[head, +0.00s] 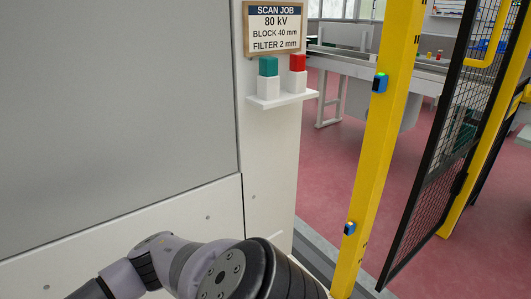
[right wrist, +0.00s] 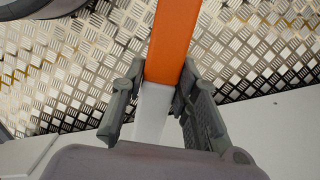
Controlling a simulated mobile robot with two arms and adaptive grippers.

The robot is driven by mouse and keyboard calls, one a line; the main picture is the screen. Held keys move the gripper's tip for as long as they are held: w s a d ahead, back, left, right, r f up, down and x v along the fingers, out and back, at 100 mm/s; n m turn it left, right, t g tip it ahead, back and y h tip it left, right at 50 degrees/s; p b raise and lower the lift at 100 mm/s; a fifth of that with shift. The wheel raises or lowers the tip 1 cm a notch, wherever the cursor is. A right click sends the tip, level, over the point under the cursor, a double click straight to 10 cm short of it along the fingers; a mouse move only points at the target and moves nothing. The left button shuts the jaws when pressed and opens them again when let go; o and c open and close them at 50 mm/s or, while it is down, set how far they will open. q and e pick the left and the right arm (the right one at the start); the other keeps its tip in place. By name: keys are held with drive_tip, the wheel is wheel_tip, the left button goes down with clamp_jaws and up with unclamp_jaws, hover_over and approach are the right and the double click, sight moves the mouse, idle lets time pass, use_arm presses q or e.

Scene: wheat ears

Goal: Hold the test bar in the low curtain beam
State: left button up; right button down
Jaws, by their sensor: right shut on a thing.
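The test bar (right wrist: 175,40) is orange with a white lower part and shows in the right wrist view. My right gripper (right wrist: 162,75) is shut on it, with one grey finger on each side of the bar. The bar's far end runs out of the top of that view. No beam is visible. An arm of mine crosses the bottom of the head view, but neither gripper nor the bar shows there.
A black mesh gate (head: 440,150) stands right of the post. A white panel left of it bears a shelf (head: 283,99) with teal and red-topped blocks and a SCAN JOB sign (head: 274,28). Patterned metal plate (right wrist: 75,75) lies behind the bar. Red floor (head: 325,170) shows beyond.

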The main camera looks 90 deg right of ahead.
use_arm(q)
drive_tip(key=f, duration=0.1)
drive_tip(key=f+g, duration=0.2)
drive_tip(key=f, duration=0.1)
drive_tip(key=shift+w+a+y+p, duration=0.15)
drive_tip(key=shift+w+y+p, duration=0.15)
drive_tip(key=shift+w+p, duration=0.05)
use_arm(e)
drive_tip(key=s+a, duration=0.6)
drive_tip(key=a, duration=0.1)
use_arm(q)
drive_tip(key=shift+r, duration=0.1)
use_arm(e)
drive_tip(key=shift+w+d, duration=0.1)
